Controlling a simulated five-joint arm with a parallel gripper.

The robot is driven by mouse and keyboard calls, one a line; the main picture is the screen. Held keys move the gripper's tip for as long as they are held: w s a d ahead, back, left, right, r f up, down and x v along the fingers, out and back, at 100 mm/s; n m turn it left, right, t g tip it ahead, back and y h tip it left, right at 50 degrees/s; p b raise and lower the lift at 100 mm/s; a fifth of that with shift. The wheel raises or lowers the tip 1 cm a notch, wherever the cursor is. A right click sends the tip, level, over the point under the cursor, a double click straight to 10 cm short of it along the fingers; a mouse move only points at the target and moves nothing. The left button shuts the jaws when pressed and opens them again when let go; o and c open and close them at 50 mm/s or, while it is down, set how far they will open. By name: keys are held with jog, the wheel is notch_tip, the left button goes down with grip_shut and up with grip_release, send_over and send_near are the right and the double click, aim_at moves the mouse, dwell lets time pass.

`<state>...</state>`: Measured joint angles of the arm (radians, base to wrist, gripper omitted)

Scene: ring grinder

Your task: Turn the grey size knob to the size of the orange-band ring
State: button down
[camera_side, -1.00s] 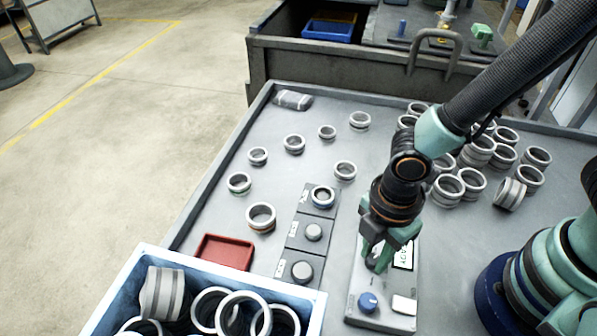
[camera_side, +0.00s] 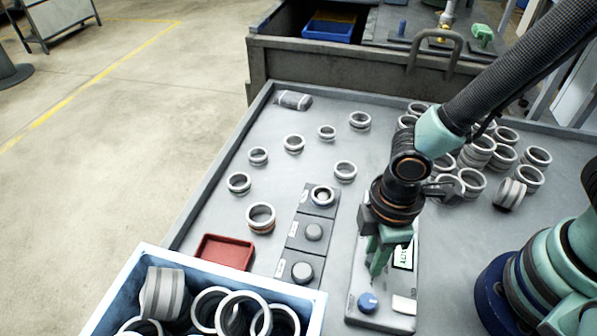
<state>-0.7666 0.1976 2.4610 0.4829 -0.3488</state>
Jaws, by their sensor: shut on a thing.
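My gripper (camera_side: 377,268) points down over the grey control panel (camera_side: 382,314) with its green fingers closed. The grey size knob is hidden by the fingers, which are shut around it. A small display with dark characters (camera_side: 403,256) shows right of the fingers; its text is too small to read. A blue knob (camera_side: 367,302) and a white block (camera_side: 404,305) sit at the panel's near end. A ring with an orange-brown band (camera_side: 261,218) lies on the table left of the panel.
A strip of plates (camera_side: 290,255) holds a ring (camera_side: 322,196) and two grey round pieces. A red tray (camera_side: 225,252) and a blue-white bin (camera_side: 146,262) of rings stand at left. Loose rings dot the table; several more (camera_side: 480,152) crowd the back right.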

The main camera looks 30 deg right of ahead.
jog(key=m, duration=0.4)
jog(key=shift+m, duration=0.3)
jog(key=m, duration=0.4)
jog(key=shift+m, duration=0.3)
jog(key=m, duration=0.4)
jog(key=shift+m, duration=2.4)
jog(key=c, duration=0.6)
grip_release()
jog(key=shift+c, duration=0.2)
jog(key=shift+r, duration=0.1)
notch_tip(320, 180, up, 12)
